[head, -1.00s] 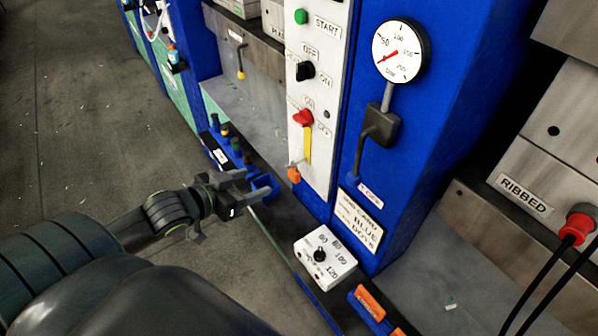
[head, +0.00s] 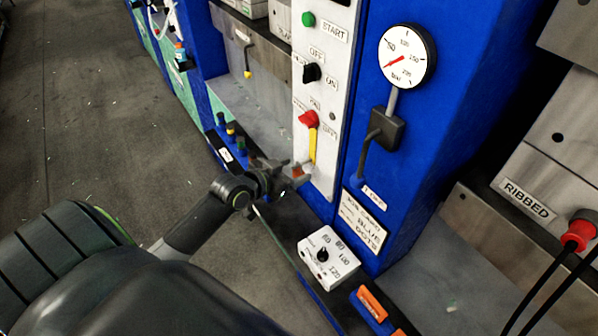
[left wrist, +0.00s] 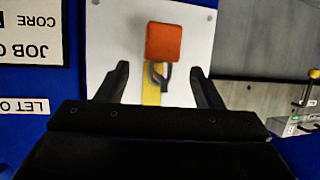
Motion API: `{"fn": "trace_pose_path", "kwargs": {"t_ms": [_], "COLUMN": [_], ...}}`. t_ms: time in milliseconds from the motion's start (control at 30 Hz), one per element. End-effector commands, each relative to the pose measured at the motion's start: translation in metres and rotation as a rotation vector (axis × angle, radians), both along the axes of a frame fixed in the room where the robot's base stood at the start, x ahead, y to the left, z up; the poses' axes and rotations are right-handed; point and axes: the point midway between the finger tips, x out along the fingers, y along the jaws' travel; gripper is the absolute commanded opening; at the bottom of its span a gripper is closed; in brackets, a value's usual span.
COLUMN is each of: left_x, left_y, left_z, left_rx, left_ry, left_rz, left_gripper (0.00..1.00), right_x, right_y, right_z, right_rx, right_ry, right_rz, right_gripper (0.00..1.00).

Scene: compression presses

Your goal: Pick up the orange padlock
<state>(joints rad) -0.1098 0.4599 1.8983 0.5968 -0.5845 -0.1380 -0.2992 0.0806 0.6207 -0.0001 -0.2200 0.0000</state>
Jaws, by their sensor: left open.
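The orange padlock (left wrist: 166,42) shows in the left wrist view as an orange block with a dark shackle, in front of the white panel and the yellow lever. In the head view the padlock (head: 298,171) is a small orange patch at the lower end of the panel, partly hidden by my gripper. My left gripper (head: 296,172) is open around or just short of it. In the left wrist view the fingers (left wrist: 162,78) stand apart on either side of the shackle, with the orange body beyond their tips. My right gripper is not in view.
The white panel (head: 327,75) carries a green button, a black knob and a red-and-yellow lever (head: 310,130). A pressure gauge (head: 407,56) is to the right. A white dial box (head: 327,258) and an orange-and-blue item (head: 371,304) lie on the ledge below.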

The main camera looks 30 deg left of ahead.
Motion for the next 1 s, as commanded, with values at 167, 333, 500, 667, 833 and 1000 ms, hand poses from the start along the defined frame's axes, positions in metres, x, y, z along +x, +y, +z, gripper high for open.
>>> {"fn": "trace_pose_path", "kwargs": {"t_ms": [167,333,500,667,833,1000], "left_x": [0.018,0.025,0.025,0.025,0.025,0.025], "left_y": [-0.004,-0.005,-0.005,-0.005,-0.004,-0.005], "left_z": [-0.007,-0.011,-0.011,-0.011,-0.011,-0.011], "left_rx": [-0.003,0.0,0.0,0.0,0.0,0.0], "left_ry": [0.001,-0.001,0.0,0.0,0.0,-0.001], "left_rz": [0.001,0.0,0.0,0.0,0.0,0.0], "left_gripper": [0.61,0.61,0.61,0.44,0.21,0.13], "right_x": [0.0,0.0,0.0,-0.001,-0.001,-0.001], "right_y": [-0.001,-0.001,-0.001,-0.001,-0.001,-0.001], "right_z": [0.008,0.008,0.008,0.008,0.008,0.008], "right_rx": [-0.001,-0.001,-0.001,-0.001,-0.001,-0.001], "right_ry": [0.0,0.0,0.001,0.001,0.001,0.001], "right_rz": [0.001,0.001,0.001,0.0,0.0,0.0], "right_gripper": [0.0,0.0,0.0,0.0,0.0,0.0]}}
